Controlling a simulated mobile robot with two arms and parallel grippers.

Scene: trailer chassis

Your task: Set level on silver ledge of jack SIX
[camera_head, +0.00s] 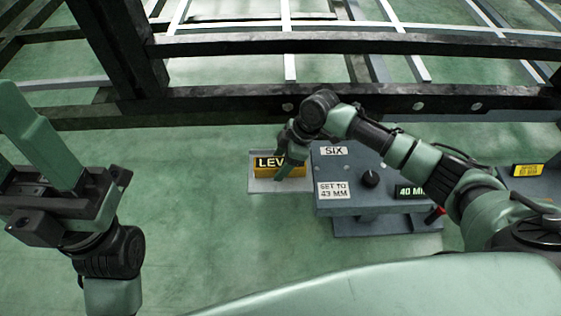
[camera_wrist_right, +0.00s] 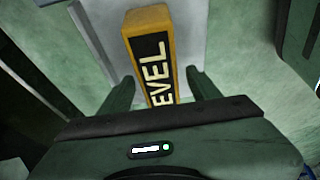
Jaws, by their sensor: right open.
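The level, a yellow bar with a black LEVEL label (camera_head: 268,164), lies on the silver ledge (camera_head: 262,185) at the left side of jack SIX (camera_head: 350,207). In the right wrist view the level (camera_wrist_right: 150,50) lies on the pale ledge (camera_wrist_right: 105,35). My right gripper (camera_head: 287,170) is open over the level. In its wrist view the two fingers (camera_wrist_right: 160,88) stand apart, one on each side of the bar, with gaps visible. The near end of the level is hidden by my gripper body. My left gripper (camera_head: 65,205) is at the left over the floor, away from the jack.
Jack SIX carries a dark knob (camera_head: 370,179), a "SET TO 43 MM" label and a "40 MM" display (camera_head: 411,191). Dark chassis beams (camera_head: 300,103) run behind it. Another unit with a yellow label (camera_head: 527,170) stands at the right. Green floor left of the ledge is clear.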

